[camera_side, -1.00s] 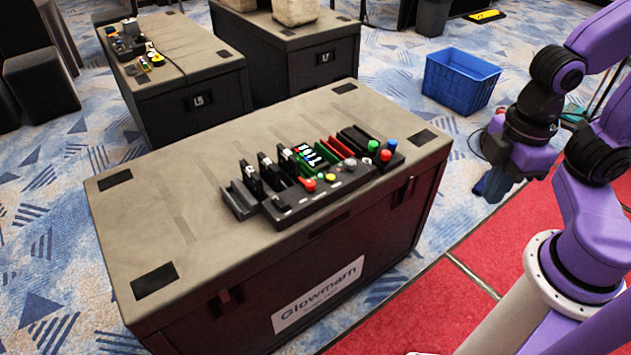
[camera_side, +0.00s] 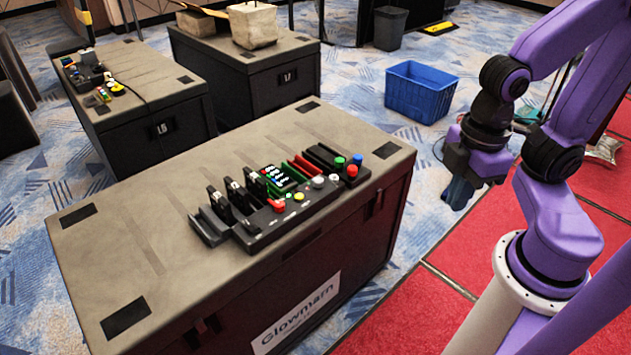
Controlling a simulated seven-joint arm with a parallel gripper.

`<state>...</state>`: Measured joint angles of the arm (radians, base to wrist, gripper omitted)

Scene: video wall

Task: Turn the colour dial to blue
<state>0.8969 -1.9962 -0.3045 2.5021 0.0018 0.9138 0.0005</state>
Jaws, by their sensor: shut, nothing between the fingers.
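A black control panel (camera_side: 262,222) lies on top of the nearest dark case. My gripper (camera_side: 457,193) is shut and empty. It hangs to the right of the case, pointing down, well apart from the panel.
The case top (camera_side: 135,235) is clear left of the panel. Upright black slots and green and red holders (camera_side: 304,165) stand along the panel's back. A blue crate (camera_side: 420,92) is on the carpet behind. Two more cases (camera_side: 265,75) stand at the back left.

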